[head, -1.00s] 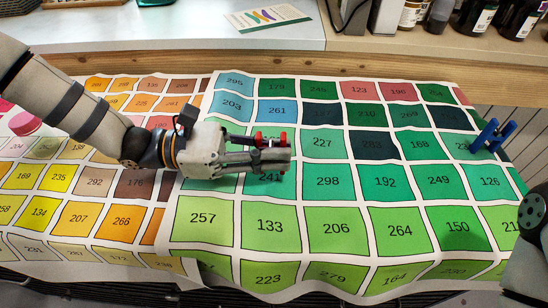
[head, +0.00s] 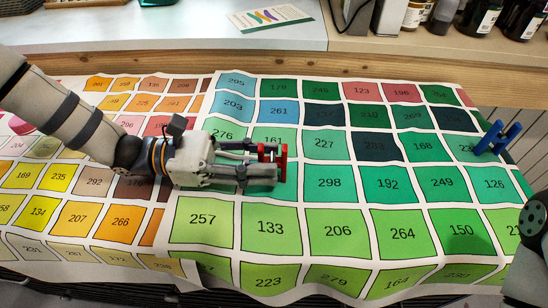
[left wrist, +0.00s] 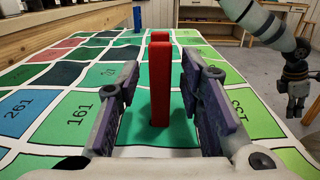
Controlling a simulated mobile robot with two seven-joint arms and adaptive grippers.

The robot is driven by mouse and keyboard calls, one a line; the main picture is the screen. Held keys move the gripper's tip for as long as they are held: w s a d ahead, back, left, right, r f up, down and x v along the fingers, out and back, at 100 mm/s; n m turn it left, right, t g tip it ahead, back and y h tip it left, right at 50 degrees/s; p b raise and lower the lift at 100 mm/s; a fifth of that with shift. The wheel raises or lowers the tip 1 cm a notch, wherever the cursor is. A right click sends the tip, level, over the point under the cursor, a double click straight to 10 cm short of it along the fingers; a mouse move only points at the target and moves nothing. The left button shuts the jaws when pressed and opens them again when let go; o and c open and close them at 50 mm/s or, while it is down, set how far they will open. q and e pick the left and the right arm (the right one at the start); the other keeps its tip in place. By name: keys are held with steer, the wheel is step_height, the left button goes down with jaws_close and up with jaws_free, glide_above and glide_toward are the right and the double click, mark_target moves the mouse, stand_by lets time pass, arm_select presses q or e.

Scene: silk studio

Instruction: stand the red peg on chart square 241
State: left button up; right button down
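The red peg (head: 284,163) stands upright at the tips of my left gripper (head: 268,163) in the head view. In the left wrist view the red peg (left wrist: 160,85) has two upright posts, one behind the other. The left gripper's fingers (left wrist: 164,108) are open, with a gap on each side of the peg. The peg's foot is on a green square (left wrist: 183,132). This is where 241 showed; its number is now hidden by the gripper. A part of my right arm shows at the head view's right edge; whether its gripper is open is unclear.
A blue peg (head: 495,138) of similar shape stands at the chart's right edge, apart from the red one. The colour chart (head: 215,110) is wavy and hangs over the front edge. A leaflet (head: 270,18) and bottles (head: 480,18) are at the back.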

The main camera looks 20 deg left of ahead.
arm_select(q)
steer(key=v, duration=0.9)
steer(key=shift+s+a+p, duration=0.15)
steer(key=shift+a+p, duration=0.2)
steer(key=shift+a, duration=0.05)
